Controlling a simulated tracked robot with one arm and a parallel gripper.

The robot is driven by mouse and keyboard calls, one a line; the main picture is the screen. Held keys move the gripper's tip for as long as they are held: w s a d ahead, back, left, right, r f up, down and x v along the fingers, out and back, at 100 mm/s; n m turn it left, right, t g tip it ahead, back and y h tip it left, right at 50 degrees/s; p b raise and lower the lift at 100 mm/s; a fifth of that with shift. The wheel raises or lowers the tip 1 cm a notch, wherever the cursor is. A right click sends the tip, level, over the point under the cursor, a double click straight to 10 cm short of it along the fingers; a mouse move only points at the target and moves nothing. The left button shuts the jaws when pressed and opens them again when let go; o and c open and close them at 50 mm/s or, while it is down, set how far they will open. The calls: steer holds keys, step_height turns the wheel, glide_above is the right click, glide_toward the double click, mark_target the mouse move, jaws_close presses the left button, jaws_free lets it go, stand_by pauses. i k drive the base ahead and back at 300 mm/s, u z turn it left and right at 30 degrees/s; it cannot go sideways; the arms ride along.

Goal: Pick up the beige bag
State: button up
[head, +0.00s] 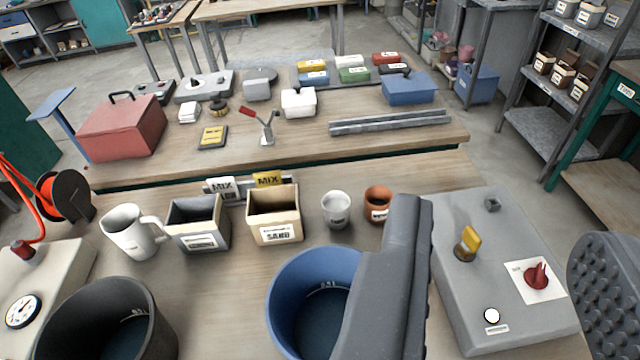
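I see nothing that is clearly a bag. The closest beige thing is an open, square-sided container (274,229) with a white label reading SAND, standing upright on the near wooden bench. My gripper (505,222) shows as two grey fingers spread wide apart, one right of centre and one with a studded pad at the right edge. It appears open and empty. It is to the right of the beige container and nearer to me, not touching it. The left finger hides part of a blue bucket (285,285).
A grey box with switches (465,300) lies below the gap between the fingers. A dark grey bin (203,235) and white jug (128,235) stand left of the beige container. A white cup (336,212) and a terracotta cup (378,200) stand to its right. A black bucket (75,310) is front left.

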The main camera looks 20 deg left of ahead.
mark_target(273, 215)
steer(key=u, duration=0.25)
steer(key=i, duration=1.15)
steer(key=u, duration=0.55)
